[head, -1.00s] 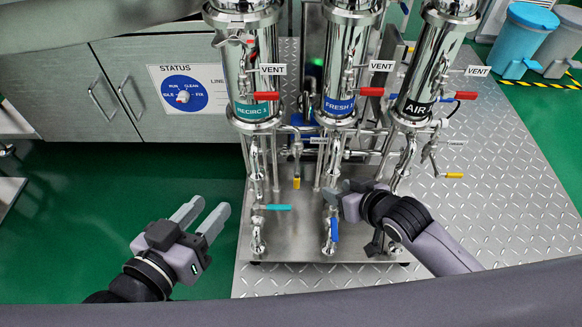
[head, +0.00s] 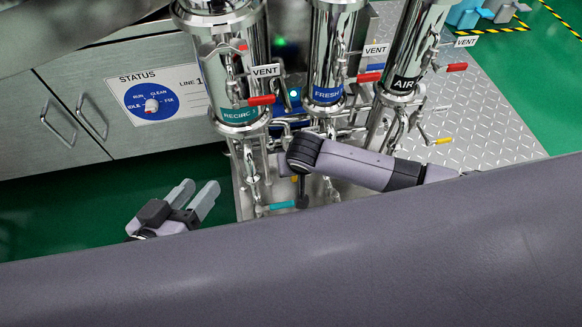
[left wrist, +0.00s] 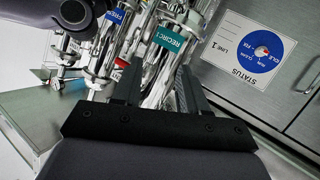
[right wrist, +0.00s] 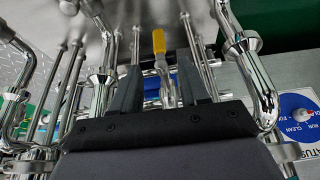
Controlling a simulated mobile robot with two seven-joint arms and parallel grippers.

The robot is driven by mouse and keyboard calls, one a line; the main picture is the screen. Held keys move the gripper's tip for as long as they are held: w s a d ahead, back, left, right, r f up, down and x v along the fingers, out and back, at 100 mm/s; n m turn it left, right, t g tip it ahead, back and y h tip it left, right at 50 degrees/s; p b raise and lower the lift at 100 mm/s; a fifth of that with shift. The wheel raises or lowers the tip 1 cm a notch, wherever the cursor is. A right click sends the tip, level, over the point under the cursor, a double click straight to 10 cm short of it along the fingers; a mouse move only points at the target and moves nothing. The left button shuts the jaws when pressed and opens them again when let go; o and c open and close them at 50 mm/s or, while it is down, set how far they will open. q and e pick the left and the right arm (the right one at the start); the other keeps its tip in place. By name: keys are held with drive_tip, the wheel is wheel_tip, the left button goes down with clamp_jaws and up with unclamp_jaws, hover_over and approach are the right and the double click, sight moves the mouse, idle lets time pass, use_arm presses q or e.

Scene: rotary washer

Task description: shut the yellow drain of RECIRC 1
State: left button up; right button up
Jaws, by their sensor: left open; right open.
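The RECIRC 1 column (head: 232,85) stands left of the FRESH column in the head view. The yellow drain handle (right wrist: 158,42) shows in the right wrist view, on a metal stem between the open fingers of my right gripper (right wrist: 160,72). I cannot tell whether the fingers touch it. My left gripper (head: 194,190) is open and empty, left of the RECIRC 1 piping. Its view shows the RECIRC 1 label (left wrist: 168,38) beyond its fingers.
Red vent handles (head: 262,100) sit on the columns. A teal handle (head: 281,206) is low under RECIRC 1. Another yellow handle (head: 443,141) is by the AIR column (head: 405,85). Pipes crowd around the right gripper. A status dial (head: 151,105) is on the cabinet. Green floor is clear at left.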

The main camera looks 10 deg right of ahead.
drive_tip(key=b+x, duration=0.4)
drive_tip(key=x, duration=0.2)
drive_tip(key=shift+f, duration=0.15)
use_arm(q)
drive_tip(key=a, duration=0.1)
drive_tip(key=a+m+t, duration=0.1)
drive_tip(key=t+y, duration=0.1)
drive_tip(key=shift+s+a+r+m, duration=0.25)
drive_tip(key=shift+s+a+m, duration=0.05)
drive_tip(key=shift+s+a, duration=0.1)
use_arm(e)
drive_tip(key=shift+w+f, duration=0.2)
clamp_jaws()
